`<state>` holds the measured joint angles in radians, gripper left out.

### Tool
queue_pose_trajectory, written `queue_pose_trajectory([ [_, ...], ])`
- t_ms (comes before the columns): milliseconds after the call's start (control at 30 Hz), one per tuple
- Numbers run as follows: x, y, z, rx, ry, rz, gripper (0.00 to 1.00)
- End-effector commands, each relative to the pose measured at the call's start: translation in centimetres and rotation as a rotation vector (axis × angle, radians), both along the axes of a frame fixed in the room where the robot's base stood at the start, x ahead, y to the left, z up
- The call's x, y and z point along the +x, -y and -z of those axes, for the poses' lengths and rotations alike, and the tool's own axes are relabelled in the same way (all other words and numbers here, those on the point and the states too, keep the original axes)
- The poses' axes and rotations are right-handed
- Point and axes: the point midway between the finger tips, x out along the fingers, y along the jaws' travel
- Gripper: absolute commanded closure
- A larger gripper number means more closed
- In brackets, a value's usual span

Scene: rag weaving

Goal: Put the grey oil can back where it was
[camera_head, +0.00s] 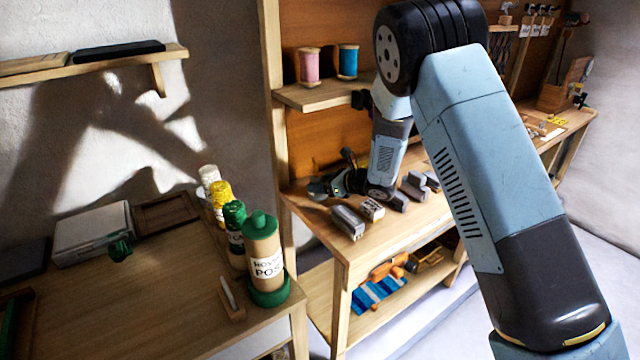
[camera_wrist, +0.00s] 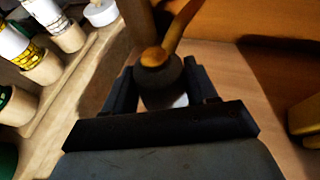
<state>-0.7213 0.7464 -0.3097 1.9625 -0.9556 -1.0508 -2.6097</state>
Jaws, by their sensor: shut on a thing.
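The grey oil can (camera_wrist: 163,88) is between the two fingers of my gripper (camera_wrist: 160,75) in the wrist view. It has a dark grey rounded body, a brass-coloured cap and a spout pointing up and right. My gripper is shut on it. In the head view my gripper (camera_head: 342,184) is low over the left end of the wooden workbench (camera_head: 350,262), beside the upright post. The can is small and partly hidden there. I cannot tell whether its base touches the bench top.
Grey metal blocks (camera_head: 348,222) and a white-labelled block (camera_head: 372,209) lie close in front of my gripper. Thread spools (camera_head: 309,66) stand on a small shelf above. On the left table (camera_head: 150,300) are several bottles and a green-capped tube (camera_head: 264,247); its middle is clear.

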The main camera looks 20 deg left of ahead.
Motion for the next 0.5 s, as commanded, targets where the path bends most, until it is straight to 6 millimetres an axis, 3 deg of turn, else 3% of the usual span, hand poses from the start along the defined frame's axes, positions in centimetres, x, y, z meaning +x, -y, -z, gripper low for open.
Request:
queue_pose_trajectory([
  [67,0.01,0.01,-0.01,0.000,0.000,0.000,0.84],
  [100,0.01,0.02,0.01,0.000,0.000,0.000,0.40],
  [333,0.01,0.05,-0.01,0.000,0.000,0.000,0.18],
  [500,0.02,0.07,-0.01,0.000,0.000,0.000,0.17],
])
